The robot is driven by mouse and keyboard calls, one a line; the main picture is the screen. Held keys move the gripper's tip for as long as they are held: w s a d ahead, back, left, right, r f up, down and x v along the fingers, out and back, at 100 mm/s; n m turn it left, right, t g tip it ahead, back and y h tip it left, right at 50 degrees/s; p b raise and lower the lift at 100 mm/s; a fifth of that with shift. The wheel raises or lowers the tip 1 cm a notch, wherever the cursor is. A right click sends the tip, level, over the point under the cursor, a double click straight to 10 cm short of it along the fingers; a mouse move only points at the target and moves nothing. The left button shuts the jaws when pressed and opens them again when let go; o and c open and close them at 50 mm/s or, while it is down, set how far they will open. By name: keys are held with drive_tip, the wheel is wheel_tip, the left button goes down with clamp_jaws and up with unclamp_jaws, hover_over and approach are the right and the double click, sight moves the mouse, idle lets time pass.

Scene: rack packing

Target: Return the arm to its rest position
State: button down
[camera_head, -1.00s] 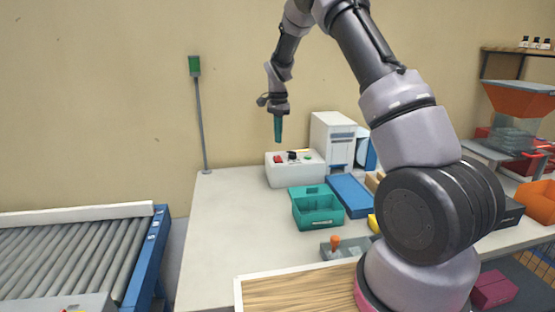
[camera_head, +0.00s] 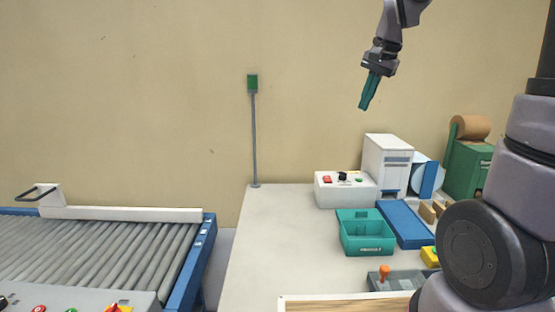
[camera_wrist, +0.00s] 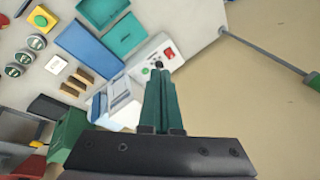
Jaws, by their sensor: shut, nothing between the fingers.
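My gripper (camera_head: 367,98) has teal fingers, which are shut with nothing between them. In the head view it hangs in the air at the upper right, pointing down and slightly left, well above the table (camera_head: 285,235). In the wrist view my gripper (camera_wrist: 159,75) points up the picture over the white control box (camera_wrist: 158,62). The upper part of my arm runs out of the top of the head view, and its lower links fill the right side.
On the table stand a teal bin (camera_head: 367,250), a blue panel (camera_head: 404,222), a white machine (camera_head: 387,165) and a green machine (camera_head: 465,170). A green-topped post (camera_head: 254,135) rises at the table's back left corner. A roller conveyor (camera_head: 100,255) lies at left.

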drive_tip(key=s+d+r+n+t, duration=0.1)
drive_tip(key=s+r+n+t, duration=0.1)
drive_tip(key=s, duration=1.7)
drive_tip(key=shift+s+d+n+t, duration=0.15)
drive_tip(key=shift+s+n+t, duration=0.2)
drive_tip(key=shift+n+t, duration=0.5)
drive_tip(key=shift+r, duration=0.1)
